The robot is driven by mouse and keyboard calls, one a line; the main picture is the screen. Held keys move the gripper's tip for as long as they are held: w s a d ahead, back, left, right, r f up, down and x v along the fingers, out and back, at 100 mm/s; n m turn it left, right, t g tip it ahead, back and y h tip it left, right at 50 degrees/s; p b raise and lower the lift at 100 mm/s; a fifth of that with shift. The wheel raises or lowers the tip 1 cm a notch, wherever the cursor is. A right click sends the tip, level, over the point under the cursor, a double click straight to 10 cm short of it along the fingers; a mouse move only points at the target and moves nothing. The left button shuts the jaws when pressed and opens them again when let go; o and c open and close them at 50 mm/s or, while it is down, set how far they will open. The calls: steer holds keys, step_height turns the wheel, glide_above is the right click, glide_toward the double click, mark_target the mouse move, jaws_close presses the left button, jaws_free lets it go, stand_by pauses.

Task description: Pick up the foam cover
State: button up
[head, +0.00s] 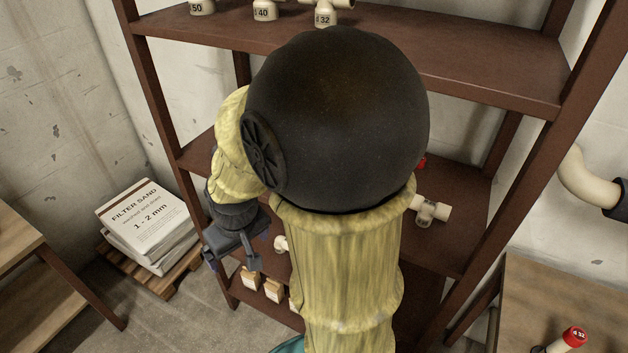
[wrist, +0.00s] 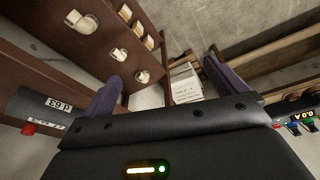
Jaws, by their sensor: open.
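A dark cylinder (wrist: 35,105) with a white label reading "d 63" lies at the left edge of the wrist view, left of my gripper's fingers. It may be the foam cover, but I cannot tell for sure. No foam cover can be made out in the head view, where my arm hides much of the shelf. My gripper (head: 232,258) points downward at the left side of the shelf. In the wrist view my gripper (wrist: 162,76) has its fingers wide apart with nothing between them.
A brown shelf rack (head: 480,75) holds pale pipe fittings (head: 265,10) above and another fitting (head: 430,211) lower down. Filter sand bags (head: 148,222) lie on a pallet at left. Wooden tables stand at both sides; a red-capped piece (head: 572,338) is on the right one (head: 530,290).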

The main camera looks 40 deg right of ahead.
steer(key=w+d+n+b, duration=0.1)
steer(key=w+d+b, duration=0.4)
steer(key=w+d, duration=0.25)
steer(key=w+d+n+b, duration=0.1)
steer(key=d+b, duration=0.1)
steer(key=d, duration=0.3)
steer(key=w+d+r+b, duration=0.1)
steer(key=w+d+b, duration=0.1)
steer(key=d, duration=0.3)
steer(key=w+d+r+n+t+b, duration=0.1)
steer(key=d+b, duration=0.1)
steer(key=d, duration=0.3)
steer(key=shift+w+d+r+n, duration=0.1)
steer(key=shift+w+d+n, duration=0.1)
steer(key=shift+w+n, duration=0.1)
steer(key=s+d, duration=0.1)
steer(key=d, duration=0.1)
steer(key=s+d+r+n+y, duration=0.1)
steer(key=s+d, duration=0.1)
steer(key=s+d+r+y, duration=0.1)
steer(key=s+d, duration=0.1)
steer(key=shift+s+d+r, duration=0.1)
steer(key=shift+s+d, duration=0.15)
steer(key=shift+d, duration=0.1)
steer(key=shift+b+x, duration=0.3)
steer(key=shift+x, duration=0.9)
steer(key=shift+a, duration=0.1)
